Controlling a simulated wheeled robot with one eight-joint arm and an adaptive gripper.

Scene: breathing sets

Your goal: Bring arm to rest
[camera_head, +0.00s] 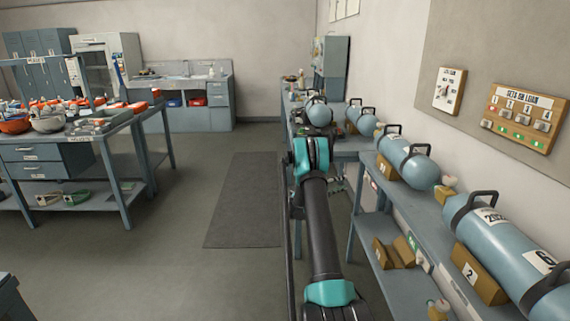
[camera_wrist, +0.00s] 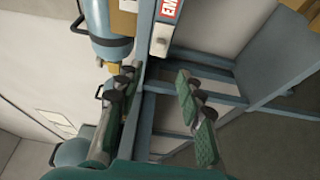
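My arm (camera_head: 320,225), black with teal joints, reaches forward and up from the bottom of the head view, beside the blue-grey rack on the right. My gripper (camera_wrist: 157,76) shows in the wrist view with its two green-padded fingers spread apart. Nothing is between the fingers. Behind them are the rack's blue-grey frame (camera_wrist: 148,105) and a blue cylinder (camera_wrist: 98,20) with a dark handle. In the head view the gripper is mostly hidden behind my arm, and I cannot make out its fingers clearly.
Blue cylinders (camera_head: 405,160) lie on wooden cradles along the rack's upper shelf (camera_head: 428,207), close on my right. A sets-on-load board (camera_head: 525,117) hangs on the wall. A workbench (camera_head: 118,128) with bowls stands at left. The floor around the dark mat (camera_head: 243,200) is clear.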

